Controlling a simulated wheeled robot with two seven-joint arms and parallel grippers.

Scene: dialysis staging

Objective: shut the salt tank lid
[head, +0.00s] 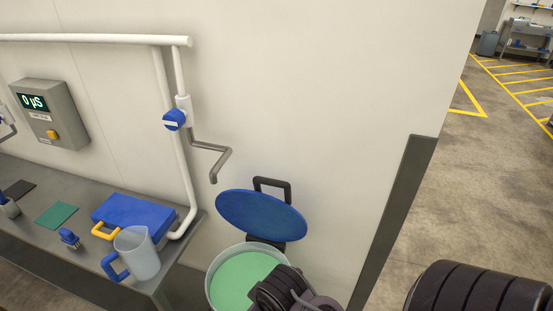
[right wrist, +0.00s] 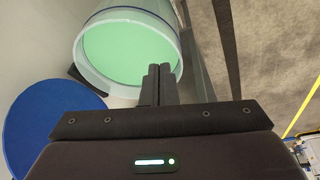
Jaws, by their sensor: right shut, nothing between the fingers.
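The salt tank (head: 213,287) is a pale round tub at the bottom middle of the head view, with green contents (head: 238,282) showing. Its blue round lid (head: 262,215) stands open, tilted up at the back rim near the wall, with a dark handle (head: 273,186) behind its upper edge. In the right wrist view the open tank (right wrist: 92,50) is at the top and the lid (right wrist: 45,120) at the left. My right gripper (right wrist: 158,70) is shut and empty, its fingertips overlapping the tank's near rim in that view. My left gripper is out of view.
A grey bench (head: 85,253) at the left bears a blue case (head: 135,214), a clear jug (head: 140,255) and a green mat (head: 57,216). A bent metal spout (head: 214,160) projects from the wall above the lid. Open floor (head: 460,200) lies to the right.

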